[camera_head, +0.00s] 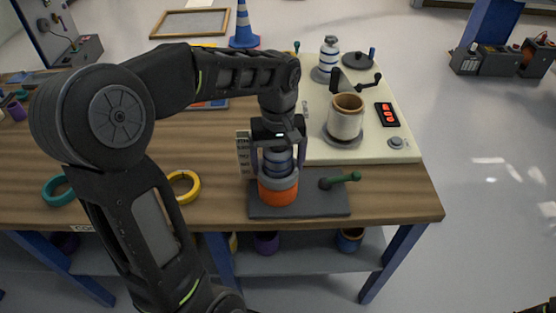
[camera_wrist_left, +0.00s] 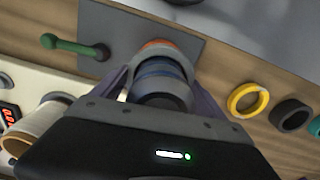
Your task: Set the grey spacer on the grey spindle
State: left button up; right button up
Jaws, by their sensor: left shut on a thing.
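My left gripper (camera_head: 278,168) points down over the dark grey plate (camera_head: 325,203). It is shut on a blue-and-grey banded cylinder (camera_wrist_left: 163,75), with a finger on each side. The cylinder stands upright above an orange band (camera_head: 278,191) at the plate; whether they are separate pieces I cannot tell. A dark grey ring (camera_wrist_left: 291,112) lies flat on the table in the left wrist view; my arm hides it in the head view. Whether this ring or the held piece is the grey spacer is unclear. No grey spindle shows clearly; the gripper and cylinder cover the plate's left part. My right gripper is not seen.
A green-handled lever (camera_head: 340,180) sits on the plate's right. A yellow ring (camera_head: 184,187) and a teal ring (camera_head: 58,190) lie to the left. A cream machine (camera_head: 376,148) behind holds a pale roller (camera_head: 346,120). The table's front edge is close.

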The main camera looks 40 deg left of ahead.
pick_arm(q)
jog(key=shift+f, duration=0.25)
jog(key=o, duration=1.3)
jog(key=shift+r, duration=3.9)
